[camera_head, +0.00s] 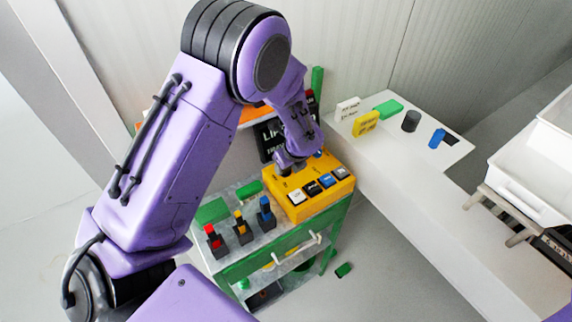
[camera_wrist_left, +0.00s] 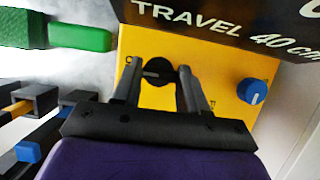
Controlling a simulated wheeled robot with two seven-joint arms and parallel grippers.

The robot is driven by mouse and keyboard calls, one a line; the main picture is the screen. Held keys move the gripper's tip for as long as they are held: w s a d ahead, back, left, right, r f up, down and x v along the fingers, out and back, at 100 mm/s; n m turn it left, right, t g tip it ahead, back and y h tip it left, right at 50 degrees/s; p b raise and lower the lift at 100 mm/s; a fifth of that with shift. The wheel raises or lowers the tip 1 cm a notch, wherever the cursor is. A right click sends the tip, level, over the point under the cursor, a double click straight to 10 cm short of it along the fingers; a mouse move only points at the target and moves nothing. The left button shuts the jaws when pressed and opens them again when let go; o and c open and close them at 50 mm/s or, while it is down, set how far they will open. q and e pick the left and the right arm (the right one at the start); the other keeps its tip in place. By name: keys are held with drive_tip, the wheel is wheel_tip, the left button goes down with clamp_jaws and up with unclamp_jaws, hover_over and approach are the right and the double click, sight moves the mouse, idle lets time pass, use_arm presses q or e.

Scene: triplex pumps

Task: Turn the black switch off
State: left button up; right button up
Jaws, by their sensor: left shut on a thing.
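The yellow control box (camera_head: 308,205) stands on top of the green cart. Its yellow face (camera_wrist_left: 221,65) fills the middle of the left wrist view. The black switch (camera_wrist_left: 160,72) is a round knob on that face, with a pale mark running across it toward the left. My left gripper (camera_wrist_left: 160,82) has one finger on each side of the knob and is shut on it. In the head view my left gripper (camera_head: 287,170) is at the back left of the box and hides the switch. My right gripper is not in view.
A blue knob (camera_wrist_left: 252,92) sits right of the switch. Several push buttons (camera_head: 313,187) line the box's front. A black sign (camera_wrist_left: 215,18) stands close behind. Small red, yellow and blue-topped switches (camera_head: 240,227) stand on the cart. A white counter (camera_head: 450,235) lies to the right.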

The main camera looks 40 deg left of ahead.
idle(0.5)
use_arm(q)
drive_tip(key=o, duration=0.8)
drive_tip(key=shift+d, duration=0.1)
drive_tip(key=shift+r, duration=0.15)
drive_tip(key=b+v, duration=0.1)
drive_tip(key=v, duration=0.4)
drive_tip(key=shift+d, duration=0.1)
drive_tip(key=s+d+b, duration=0.1)
drive_tip(key=d, duration=0.2)
drive_tip(key=s+d+b, duration=0.1)
drive_tip(key=s+d, duration=0.1)
drive_tip(key=d, duration=0.1)
drive_tip(key=s+d+b, duration=0.1)
drive_tip(key=d, duration=0.3)
drive_tip(key=shift+s+f, duration=0.15)
drive_tip(key=shift+f, duration=0.1)
drive_tip(key=shift+s+d+r, duration=0.1)
drive_tip(key=shift+s+d, duration=0.2)
drive_tip(key=shift+d, duration=0.15)
